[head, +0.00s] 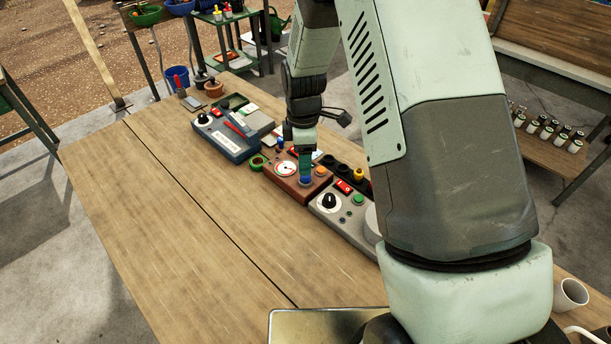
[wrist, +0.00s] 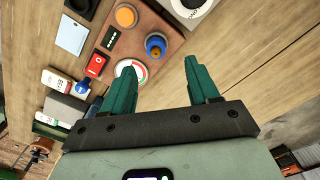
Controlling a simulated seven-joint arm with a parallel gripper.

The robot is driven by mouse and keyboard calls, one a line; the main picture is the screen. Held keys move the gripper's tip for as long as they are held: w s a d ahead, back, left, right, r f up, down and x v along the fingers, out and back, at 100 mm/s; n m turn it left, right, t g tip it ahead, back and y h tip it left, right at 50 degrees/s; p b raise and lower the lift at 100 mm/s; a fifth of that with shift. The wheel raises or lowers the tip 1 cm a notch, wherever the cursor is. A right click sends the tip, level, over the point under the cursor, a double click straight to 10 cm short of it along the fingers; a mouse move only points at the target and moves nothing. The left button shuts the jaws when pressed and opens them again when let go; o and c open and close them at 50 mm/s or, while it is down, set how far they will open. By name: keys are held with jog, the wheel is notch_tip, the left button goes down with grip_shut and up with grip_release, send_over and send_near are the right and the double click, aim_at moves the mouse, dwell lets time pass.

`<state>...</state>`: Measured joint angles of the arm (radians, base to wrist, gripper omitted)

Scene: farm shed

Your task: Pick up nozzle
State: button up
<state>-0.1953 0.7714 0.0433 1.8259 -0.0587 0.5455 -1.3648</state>
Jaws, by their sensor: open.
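A blue round piece with a tan or brass-coloured middle, which looks like the nozzle (wrist: 155,46), stands on the brown instrument box (wrist: 160,22) in the wrist view. In the head view the blue nozzle (head: 306,183) shows at the near end of the brown box (head: 316,193), just below my fingers. My gripper (wrist: 160,70) is open, with its two teal fingers spread apart and nothing between them. In the wrist view the nozzle appears just beyond the gap between the fingertips. In the head view my gripper (head: 306,170) points down over it; I cannot tell whether they touch.
A dial gauge (wrist: 130,69), a red switch (wrist: 97,64) and an orange button (wrist: 125,15) sit close by on the brown box. A grey box with a black knob (head: 329,202) and a blue-grey box (head: 228,141) flank it. The wooden table (head: 180,230) is clear at left.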

aim_at(305, 177)
jog(key=f, duration=0.5)
jog(key=shift+w+d+f, duration=0.1)
jog(key=shift+w+d, duration=0.15)
jog(key=shift+w, duration=0.05)
grip_shut()
